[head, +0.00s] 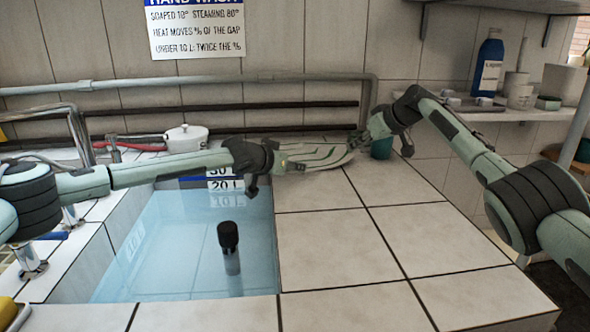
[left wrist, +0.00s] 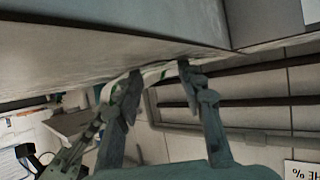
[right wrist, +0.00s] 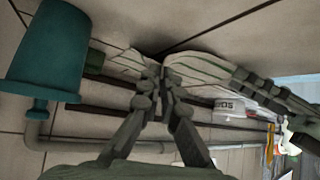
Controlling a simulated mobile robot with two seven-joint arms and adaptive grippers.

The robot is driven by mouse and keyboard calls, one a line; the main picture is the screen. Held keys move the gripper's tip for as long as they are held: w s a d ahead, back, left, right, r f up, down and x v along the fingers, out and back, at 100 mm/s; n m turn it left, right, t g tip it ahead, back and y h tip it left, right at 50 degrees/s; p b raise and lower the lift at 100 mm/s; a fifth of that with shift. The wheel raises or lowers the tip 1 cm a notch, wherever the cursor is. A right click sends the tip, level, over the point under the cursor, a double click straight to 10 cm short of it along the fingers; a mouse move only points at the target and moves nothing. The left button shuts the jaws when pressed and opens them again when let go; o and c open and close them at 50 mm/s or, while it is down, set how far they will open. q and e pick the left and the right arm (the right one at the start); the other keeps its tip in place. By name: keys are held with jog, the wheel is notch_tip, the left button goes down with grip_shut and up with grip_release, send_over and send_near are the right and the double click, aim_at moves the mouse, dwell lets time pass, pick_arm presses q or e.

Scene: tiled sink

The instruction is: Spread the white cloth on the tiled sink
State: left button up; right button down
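The white cloth (head: 322,156), with green stripes, lies at the back of the tiled top beside the filled basin. My right gripper (head: 362,140) is at its right end. In the right wrist view the right fingertips (right wrist: 158,74) are together with cloth (right wrist: 205,70) on both sides, pinched between them. My left gripper (head: 276,158) is at the cloth's left end. In the left wrist view its fingers (left wrist: 160,70) are apart, close to the tiled surface, with a strip of cloth (left wrist: 152,73) showing between them. The cloth's folds are partly hidden by the grippers.
The basin of water (head: 180,240) lies left of the tiled top (head: 340,240), with a dark-topped cylinder (head: 229,240) in it. A teal cup (head: 382,147) stands right beside my right gripper. A white lidded pot (head: 186,138) is behind the left arm. The front tiles are clear.

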pick_arm(q)
jog(key=shift+w+d+f, duration=0.25)
jog(key=shift+w+f, duration=0.2)
jog(key=shift+w, duration=0.05)
jog(key=shift+s+f, duration=0.1)
jog(key=shift+f, duration=0.15)
grip_shut()
jog(key=shift+r, duration=2.75)
